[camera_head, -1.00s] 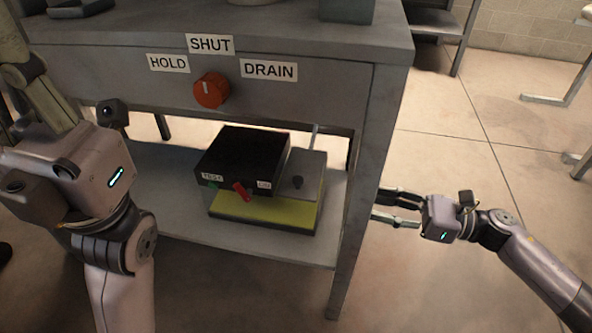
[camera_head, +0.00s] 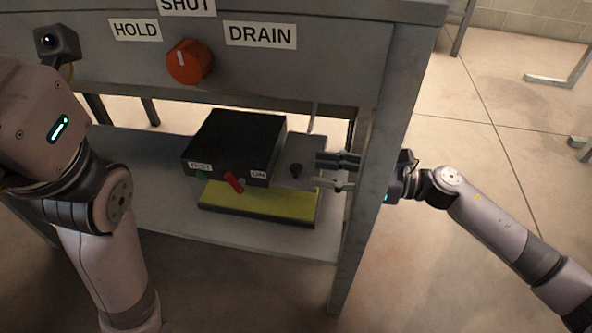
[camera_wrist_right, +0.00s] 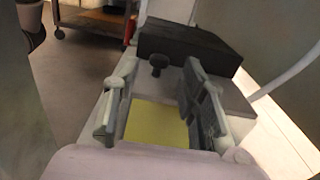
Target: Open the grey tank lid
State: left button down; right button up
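The grey tank lid (camera_head: 306,150) is a flat grey plate with a dark knob (camera_head: 295,170). It lies on the shelf unit to the right of a black box (camera_head: 236,143). My right gripper (camera_head: 338,172) reaches past the table leg, open and empty, with its fingertips a little right of the knob. In the right wrist view the open fingers (camera_wrist_right: 160,110) frame the yellow front, and the knob (camera_wrist_right: 158,63) stands ahead, between and beyond them. My left arm is at the left; its fingers are not in view.
The table leg (camera_head: 375,150) stands close beside my right wrist. The black box carries a red switch (camera_head: 233,182) and labels. A yellow panel (camera_head: 258,203) is below it. The lower shelf (camera_head: 160,200) is bare at left. An orange dial (camera_head: 190,61) is on the table front.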

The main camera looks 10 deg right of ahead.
aim_at(296, 166)
jog(key=b+x, duration=0.1)
jog(key=x, duration=0.5)
jog(key=shift+a, duration=0.1)
jog(key=shift+c, duration=0.3)
grip_shut()
dwell(0.4)
